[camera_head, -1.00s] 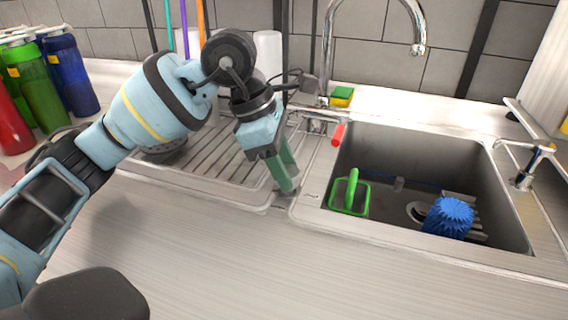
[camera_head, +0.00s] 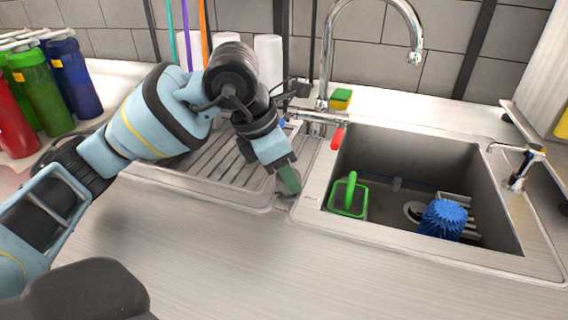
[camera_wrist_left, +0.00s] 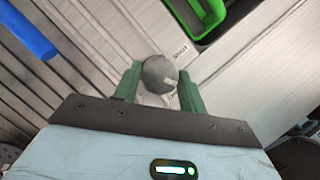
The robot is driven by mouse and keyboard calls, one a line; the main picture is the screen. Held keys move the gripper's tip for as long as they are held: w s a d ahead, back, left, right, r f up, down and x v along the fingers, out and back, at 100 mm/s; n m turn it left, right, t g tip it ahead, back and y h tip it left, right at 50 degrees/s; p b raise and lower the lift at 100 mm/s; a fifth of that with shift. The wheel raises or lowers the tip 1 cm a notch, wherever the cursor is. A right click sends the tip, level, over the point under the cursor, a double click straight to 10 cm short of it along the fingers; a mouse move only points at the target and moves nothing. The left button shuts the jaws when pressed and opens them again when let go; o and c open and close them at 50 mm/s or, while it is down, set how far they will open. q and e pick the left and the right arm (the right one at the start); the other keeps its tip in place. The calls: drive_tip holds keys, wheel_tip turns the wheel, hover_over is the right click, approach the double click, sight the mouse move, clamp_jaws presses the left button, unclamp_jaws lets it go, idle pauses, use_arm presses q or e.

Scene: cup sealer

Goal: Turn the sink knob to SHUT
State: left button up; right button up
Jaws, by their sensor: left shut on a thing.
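The sink knob (camera_wrist_left: 158,74) is a round grey metal knob with a pale mark near its right edge. In the left wrist view it sits between the green fingers of my left gripper (camera_wrist_left: 157,84), which is shut on it. Small lettering lies on the metal to the upper right of the knob, and more lies just below it, partly hidden. In the head view my left gripper (camera_head: 288,187) reaches down at the front left corner of the sink (camera_head: 318,190), and it hides the knob there. My right gripper is out of view.
The sink basin holds a green-handled tool (camera_head: 349,195) and a blue spiky brush (camera_head: 443,218). A tall chrome faucet (camera_head: 418,45) and a yellow-green sponge (camera_head: 340,97) stand behind. Several bottles (camera_head: 40,95) stand at the far left. The front counter is clear.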

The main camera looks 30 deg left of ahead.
use_arm(q)
drive_tip(key=n+y+p, duration=0.1)
drive_tip(key=n, duration=0.1)
drive_tip(key=shift+d+r+n+t, duration=0.1)
drive_tip(key=shift+r+n+t, duration=0.05)
drive_tip(key=shift+n+t, duration=0.2)
drive_tip(key=n+y+p, duration=0.1)
drive_tip(key=n, duration=0.1)
drive_tip(key=n+y+p, duration=0.1)
drive_tip(key=n, duration=0.2)
drive_tip(key=shift+d+n, duration=0.15)
drive_tip(key=shift+n, duration=0.1)
drive_tip(key=n+y+p, duration=0.1)
drive_tip(key=n+p, duration=0.1)
drive_tip(key=n, duration=0.2)
drive_tip(key=shift+y, duration=0.3)
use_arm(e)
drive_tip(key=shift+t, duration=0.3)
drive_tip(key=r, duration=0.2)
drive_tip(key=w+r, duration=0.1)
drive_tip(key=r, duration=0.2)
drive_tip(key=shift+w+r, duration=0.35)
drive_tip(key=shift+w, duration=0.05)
use_arm(q)
drive_tip(key=shift+n, duration=0.4)
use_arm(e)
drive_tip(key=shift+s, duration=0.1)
